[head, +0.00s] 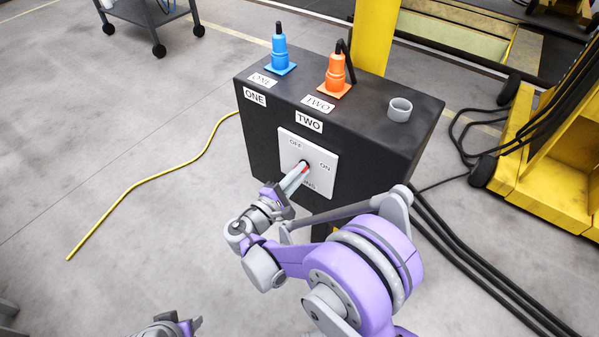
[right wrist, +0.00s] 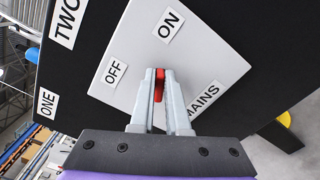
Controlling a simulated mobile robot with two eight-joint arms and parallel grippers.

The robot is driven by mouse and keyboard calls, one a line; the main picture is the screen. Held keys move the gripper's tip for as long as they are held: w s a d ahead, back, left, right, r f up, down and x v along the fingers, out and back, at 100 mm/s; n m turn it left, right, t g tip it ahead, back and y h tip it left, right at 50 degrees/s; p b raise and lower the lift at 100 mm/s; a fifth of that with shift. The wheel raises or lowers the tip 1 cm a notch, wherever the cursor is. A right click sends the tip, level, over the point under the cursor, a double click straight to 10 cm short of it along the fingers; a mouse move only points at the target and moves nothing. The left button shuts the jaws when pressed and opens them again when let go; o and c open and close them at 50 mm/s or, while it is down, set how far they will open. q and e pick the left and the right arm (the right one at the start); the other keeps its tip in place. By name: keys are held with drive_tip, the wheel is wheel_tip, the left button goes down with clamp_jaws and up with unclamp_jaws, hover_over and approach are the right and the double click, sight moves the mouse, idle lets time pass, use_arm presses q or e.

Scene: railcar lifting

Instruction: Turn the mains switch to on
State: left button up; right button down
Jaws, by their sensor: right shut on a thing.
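The mains switch has a white plate (head: 318,165) on the front of a black box. The plate is lettered OFF, ON and MAINS. Its red handle (right wrist: 159,86) shows between my right gripper's fingertips in the right wrist view. My right gripper (head: 304,167) is shut on this handle, which it mostly hides in the head view. Which mark the handle points to is hard to tell. Part of my left arm (head: 170,327) shows at the bottom edge of the head view; its jaws cannot be made out.
The black box (head: 385,140) carries a blue plug (head: 279,48) by label ONE, an orange plug (head: 336,72) by label TWO and a grey ring (head: 399,109). A yellow cable (head: 150,180) lies on the floor at left. Yellow machinery (head: 545,150) and black cables stand at right.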

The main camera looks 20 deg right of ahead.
drive_tip(key=c, duration=0.9)
unclamp_jaws()
drive_tip(key=v, duration=1)
drive_tip(key=shift+s+a+p, duration=0.3)
drive_tip(key=shift+p, duration=0.15)
